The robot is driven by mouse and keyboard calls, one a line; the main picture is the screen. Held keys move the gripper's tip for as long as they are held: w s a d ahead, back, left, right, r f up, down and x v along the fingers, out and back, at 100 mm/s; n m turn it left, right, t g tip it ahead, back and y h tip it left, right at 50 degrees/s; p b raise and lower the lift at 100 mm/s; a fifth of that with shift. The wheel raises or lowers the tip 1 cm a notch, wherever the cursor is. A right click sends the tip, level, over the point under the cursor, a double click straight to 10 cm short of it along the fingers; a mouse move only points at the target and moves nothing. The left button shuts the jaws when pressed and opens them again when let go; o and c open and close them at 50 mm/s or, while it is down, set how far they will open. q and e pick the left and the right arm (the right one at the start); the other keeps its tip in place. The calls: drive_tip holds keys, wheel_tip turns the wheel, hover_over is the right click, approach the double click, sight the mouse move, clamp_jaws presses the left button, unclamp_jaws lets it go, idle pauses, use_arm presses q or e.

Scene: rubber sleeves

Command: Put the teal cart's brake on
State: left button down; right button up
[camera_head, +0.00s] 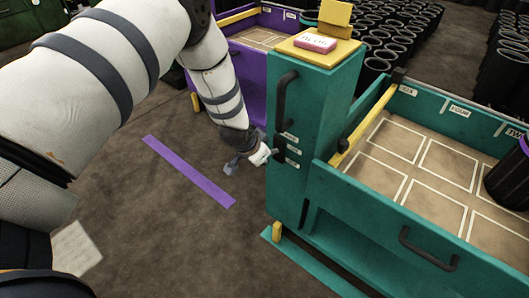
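The teal cart (335,105) stands right of centre, with a tall end cabinet and an open bed. A small dark fitting (279,150) sits on the cabinet's left face beside several small white labels; it may be the brake lever, but its setting is too small to tell. My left gripper (247,161) is just left of this fitting, its fingers spread apart. One finger is close to the fitting; I cannot tell whether they touch. I see nothing held in it. My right gripper is out of view.
A purple cart (251,64) stands behind. A yellow stand and pink block (315,42) top the cabinet. A black cylinder (508,180) stands in the teal bed; many more fill the back. Purple (188,171) and teal (300,264) strips mark the floor. Open floor lies left.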

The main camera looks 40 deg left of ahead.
use_arm(q)
drive_tip(key=shift+w+d+r, duration=0.25)
drive_tip(key=shift+w+r, duration=0.5)
drive_tip(key=c, duration=1.8)
unclamp_jaws()
drive_tip(key=shift+o, duration=1)
drive_tip(key=shift+s+d, duration=0.1)
drive_tip(key=shift+s+f, duration=0.2)
drive_tip(key=v, duration=1.2)
drive_tip(key=shift+s, duration=0.1)
